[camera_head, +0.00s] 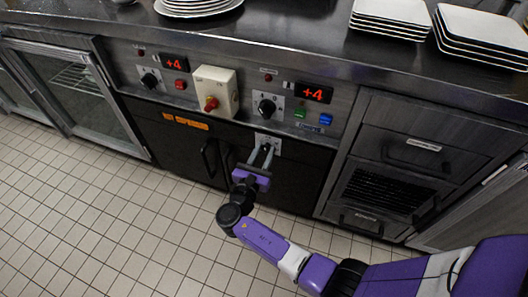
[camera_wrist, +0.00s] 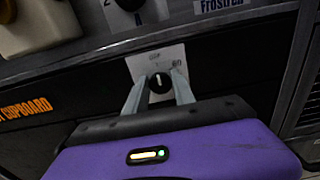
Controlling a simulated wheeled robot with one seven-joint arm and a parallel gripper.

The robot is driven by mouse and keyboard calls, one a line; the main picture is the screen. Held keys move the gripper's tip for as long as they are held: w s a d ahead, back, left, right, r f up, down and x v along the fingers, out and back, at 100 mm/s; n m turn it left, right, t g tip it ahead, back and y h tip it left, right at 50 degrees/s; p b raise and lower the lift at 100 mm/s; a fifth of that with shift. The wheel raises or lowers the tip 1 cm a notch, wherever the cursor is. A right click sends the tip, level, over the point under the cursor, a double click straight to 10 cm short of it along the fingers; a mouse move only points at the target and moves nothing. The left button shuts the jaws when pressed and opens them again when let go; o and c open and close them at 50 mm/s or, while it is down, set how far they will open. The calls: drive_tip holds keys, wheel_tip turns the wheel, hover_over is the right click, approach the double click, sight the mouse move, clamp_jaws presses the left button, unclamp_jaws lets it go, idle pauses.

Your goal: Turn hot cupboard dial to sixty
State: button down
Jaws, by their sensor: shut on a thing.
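The hot cupboard dial (camera_wrist: 160,84) is a small black knob with a white pointer line. It sits on a white plate (camera_wrist: 146,62) in the wrist view, with OFF printed at the top and a number like 60 at the upper right. The pointer looks close to straight up, towards OFF. My gripper (camera_wrist: 159,88) has its two grey fingers on either side of the knob, shut on it. In the head view my gripper (camera_head: 264,149) reaches the plate (camera_head: 268,139) on the dark cupboard front; the knob is hard to make out there.
An orange cupboard label (camera_head: 186,122) is left of the dial. Above are a control panel with another black knob (camera_head: 267,107), red displays (camera_head: 314,93) and a cream switch box (camera_head: 216,90). Plates (camera_head: 390,16) stand on the steel counter. The tiled floor (camera_head: 90,215) is clear.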

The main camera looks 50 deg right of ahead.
drive_tip(key=m+b, duration=0.1)
drive_tip(key=m, duration=0.2)
drive_tip(key=m+b, duration=0.1)
drive_tip(key=m, duration=0.2)
drive_tip(key=shift+s+f, duration=0.1)
drive_tip(key=shift+f, duration=0.1)
drive_tip(key=m+b, duration=0.3)
drive_tip(key=m, duration=0.2)
drive_tip(key=shift+m, duration=0.4)
drive_tip(key=c, duration=1.1)
unclamp_jaws()
drive_tip(key=shift+r, duration=0.1)
drive_tip(key=shift+p+v, duration=0.55)
drive_tip(key=shift+v, duration=3.4)
